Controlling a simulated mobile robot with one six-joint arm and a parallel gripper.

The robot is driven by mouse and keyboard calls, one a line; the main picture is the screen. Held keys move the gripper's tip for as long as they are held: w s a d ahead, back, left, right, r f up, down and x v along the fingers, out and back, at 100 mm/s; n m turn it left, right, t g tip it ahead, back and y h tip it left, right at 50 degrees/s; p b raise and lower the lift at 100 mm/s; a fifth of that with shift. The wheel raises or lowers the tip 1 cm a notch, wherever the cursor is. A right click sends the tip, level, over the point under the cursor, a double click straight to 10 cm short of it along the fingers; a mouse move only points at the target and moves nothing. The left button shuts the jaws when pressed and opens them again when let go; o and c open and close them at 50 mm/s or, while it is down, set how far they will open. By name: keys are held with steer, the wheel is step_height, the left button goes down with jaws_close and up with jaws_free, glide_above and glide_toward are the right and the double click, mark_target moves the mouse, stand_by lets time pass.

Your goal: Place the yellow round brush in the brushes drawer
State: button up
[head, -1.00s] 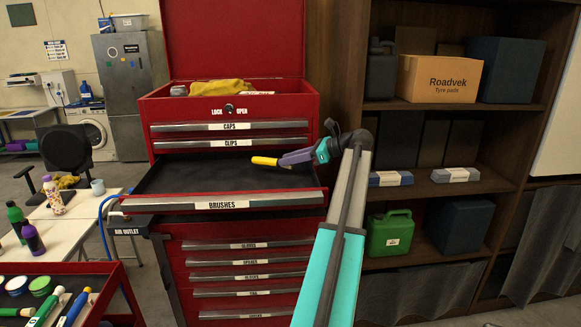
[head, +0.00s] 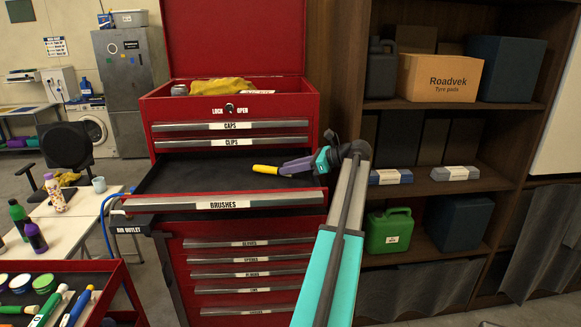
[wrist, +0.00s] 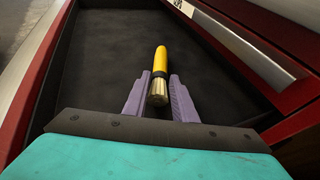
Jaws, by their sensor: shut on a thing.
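The yellow round brush (head: 265,169) is held in my gripper (head: 292,167) above the open brushes drawer (head: 175,178). The drawer has a dark lining, a red front edge and a label reading BRUSHES. In the wrist view the brush (wrist: 161,62) lies between the two purple fingers of my gripper (wrist: 160,92), its yellow handle pointing away and its metal-coloured end towards the palm. The drawer floor (wrist: 110,60) shows beneath and looks empty. I cannot tell the exact height of the brush over the floor.
The CLIPS drawer (head: 232,142) and CAPS drawer (head: 232,126) are shut just above the open one. Shut drawers lie below. A shelf unit (head: 480,185) with boxes and cans stands at the right. A red tray with several brushes (head: 60,300) is at the lower left.

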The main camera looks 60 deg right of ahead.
steer(key=shift+f, duration=0.2)
steer(key=o, duration=1)
steer(key=shift+o, duration=0.2)
steer(key=shift+r, duration=0.1)
steer(key=shift+s+r, duration=0.1)
steer(key=shift+s, duration=0.1)
steer(key=b+v, duration=0.4)
steer(key=v, duration=0.7)
steer(key=shift+s+r, duration=0.2)
steer(key=shift+s, duration=0.1)
steer(key=shift+s+d, duration=0.15)
